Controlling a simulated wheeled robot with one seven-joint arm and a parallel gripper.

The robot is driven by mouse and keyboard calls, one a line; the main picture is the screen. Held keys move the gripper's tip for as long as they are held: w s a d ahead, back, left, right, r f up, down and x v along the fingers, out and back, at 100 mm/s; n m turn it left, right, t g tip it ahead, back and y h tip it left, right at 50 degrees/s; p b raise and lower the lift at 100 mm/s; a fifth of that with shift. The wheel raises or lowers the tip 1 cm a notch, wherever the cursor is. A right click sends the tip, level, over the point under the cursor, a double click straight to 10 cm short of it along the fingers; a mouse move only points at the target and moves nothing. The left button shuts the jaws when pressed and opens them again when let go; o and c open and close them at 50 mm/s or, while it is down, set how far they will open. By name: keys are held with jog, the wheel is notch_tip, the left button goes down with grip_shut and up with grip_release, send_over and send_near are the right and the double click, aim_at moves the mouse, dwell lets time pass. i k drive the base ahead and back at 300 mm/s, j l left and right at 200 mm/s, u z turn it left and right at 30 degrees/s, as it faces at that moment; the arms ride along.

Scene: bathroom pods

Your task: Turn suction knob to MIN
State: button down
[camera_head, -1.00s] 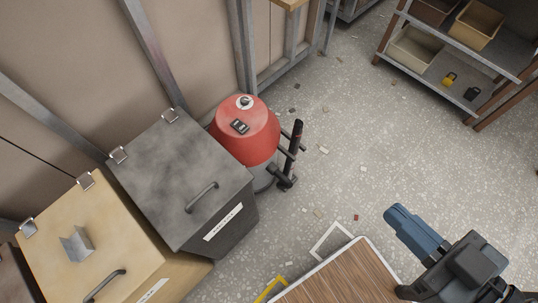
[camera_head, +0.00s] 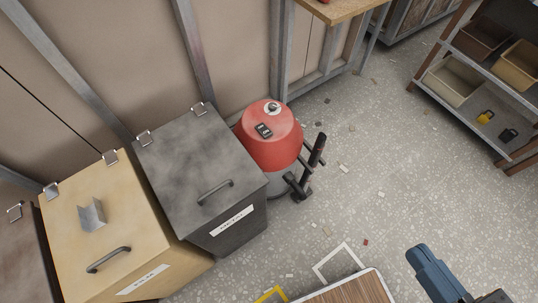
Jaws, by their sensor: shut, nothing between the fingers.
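A red vacuum (camera_head: 268,145) with a rounded top stands on the floor against the wall, right of a dark grey bin. A round knob (camera_head: 272,108) with a pale ring sits on top of it, towards the back. A small black switch panel (camera_head: 264,130) is in front of the knob. The knob's marks are too small to read. My gripper (camera_head: 420,254) is at the lower right, blue and shut with nothing in it. It is well apart from the vacuum, with floor between them.
The dark grey bin (camera_head: 199,170) and a yellow bin (camera_head: 107,215) stand left of the vacuum. A black handle or hose part (camera_head: 312,165) sticks out on its right. A wood-topped piece (camera_head: 345,293) is at the bottom edge. A shelf (camera_head: 482,95) stands upper right. Speckled floor is mostly free between.

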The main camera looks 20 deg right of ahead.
aim_at(272, 106)
jog(key=i+l, duration=0.55)
jog(key=l, duration=0.25)
jog(key=i+l, duration=0.3)
jog(key=l, duration=0.15)
